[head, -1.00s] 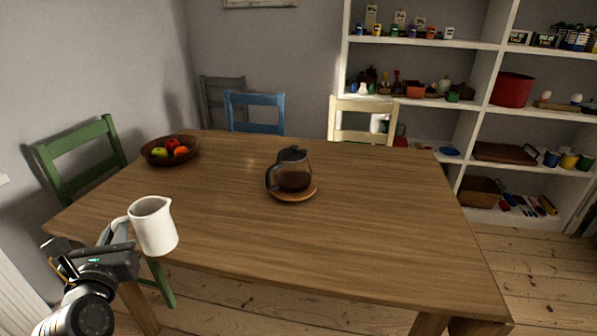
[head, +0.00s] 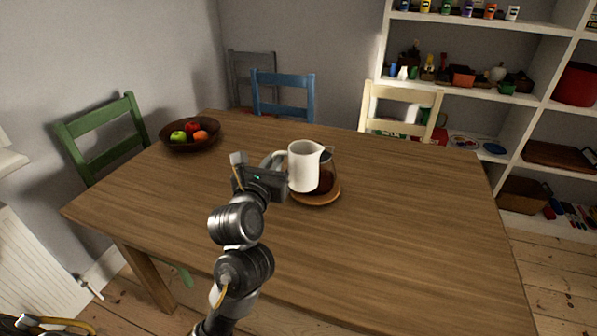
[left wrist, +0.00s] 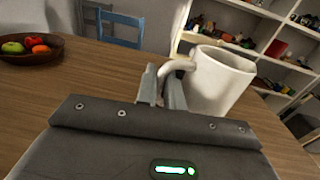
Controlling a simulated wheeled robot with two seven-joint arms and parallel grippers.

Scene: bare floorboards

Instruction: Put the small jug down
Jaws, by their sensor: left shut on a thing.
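The small white jug (head: 303,167) is held upright over the table by its handle. My left gripper (head: 272,163) is shut on that handle, on the jug's left side. In the left wrist view the jug (left wrist: 220,80) stands just beyond the fingers (left wrist: 162,88), with the handle between them. In the head view the jug hides much of the glass coffee pot (head: 328,172) behind it. I cannot tell how far the jug is above the table or whether it touches the pot. My right gripper is not in view.
The coffee pot stands on a round wooden coaster (head: 318,199) on the wooden table (head: 400,220). A bowl of fruit (head: 190,146) sits at the back left. The table's right side and front are clear. Chairs stand around it and shelves rise behind.

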